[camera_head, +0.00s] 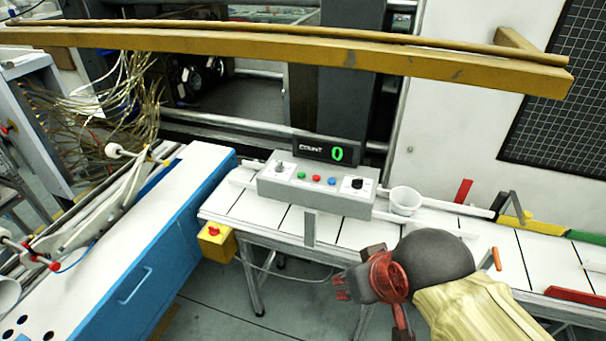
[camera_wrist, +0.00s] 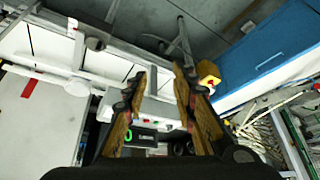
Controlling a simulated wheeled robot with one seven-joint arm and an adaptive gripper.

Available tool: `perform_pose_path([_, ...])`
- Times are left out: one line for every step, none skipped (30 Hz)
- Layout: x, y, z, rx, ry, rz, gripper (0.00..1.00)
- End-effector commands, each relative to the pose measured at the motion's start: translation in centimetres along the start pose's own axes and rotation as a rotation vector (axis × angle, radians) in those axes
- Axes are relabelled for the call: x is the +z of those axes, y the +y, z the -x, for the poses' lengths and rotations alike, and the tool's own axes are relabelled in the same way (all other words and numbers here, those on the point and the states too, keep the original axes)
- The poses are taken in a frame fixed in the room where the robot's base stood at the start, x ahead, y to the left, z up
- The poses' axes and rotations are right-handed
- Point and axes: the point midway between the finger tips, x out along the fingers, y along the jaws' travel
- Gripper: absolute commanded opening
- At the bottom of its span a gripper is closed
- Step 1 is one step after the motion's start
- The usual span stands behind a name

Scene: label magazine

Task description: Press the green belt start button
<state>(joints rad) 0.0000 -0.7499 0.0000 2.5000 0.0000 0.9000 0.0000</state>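A grey control box (camera_head: 314,191) stands on the white belt table.
A white cup (camera_head: 405,201) stands right of the box. A yellow box with a red button (camera_head: 214,236) hangs at the table's left end. A blue cabinet (camera_head: 150,270) is at left. A yellow beam (camera_head: 300,50) crosses above. Floor is clear below the table.

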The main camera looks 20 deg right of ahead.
Motion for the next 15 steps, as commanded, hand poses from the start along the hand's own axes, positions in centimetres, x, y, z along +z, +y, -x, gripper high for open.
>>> perform_pose_path([0.00, 0.00, 0.00, 0.000, 0.000, 0.000, 0.27])
perform_pose_path([0.00, 0.00, 0.00, 0.000, 0.000, 0.000, 0.27])
perform_pose_path([0.00, 0.00, 0.00, 0.000, 0.000, 0.000, 0.27])
perform_pose_path([0.00, 0.00, 0.00, 0.000, 0.000, 0.000, 0.27])
perform_pose_path([0.00, 0.00, 0.00, 0.000, 0.000, 0.000, 0.27])
perform_pose_path([0.00, 0.00, 0.00, 0.000, 0.000, 0.000, 0.27])
perform_pose_path([0.00, 0.00, 0.00, 0.000, 0.000, 0.000, 0.27])
perform_pose_path([0.00, 0.00, 0.00, 0.000, 0.000, 0.000, 0.27])
perform_pose_path([0.00, 0.00, 0.00, 0.000, 0.000, 0.000, 0.27])
perform_pose_path([0.00, 0.00, 0.00, 0.000, 0.000, 0.000, 0.25])
perform_pose_path([0.00, 0.00, 0.00, 0.000, 0.000, 0.000, 0.23])
perform_pose_path([0.00, 0.00, 0.00, 0.000, 0.000, 0.000, 0.21])
perform_pose_path([0.00, 0.00, 0.00, 0.000, 0.000, 0.000, 0.19])
perform_pose_path([0.00, 0.00, 0.00, 0.000, 0.000, 0.000, 0.18])
perform_pose_path([0.00, 0.00, 0.00, 0.000, 0.000, 0.000, 0.15])
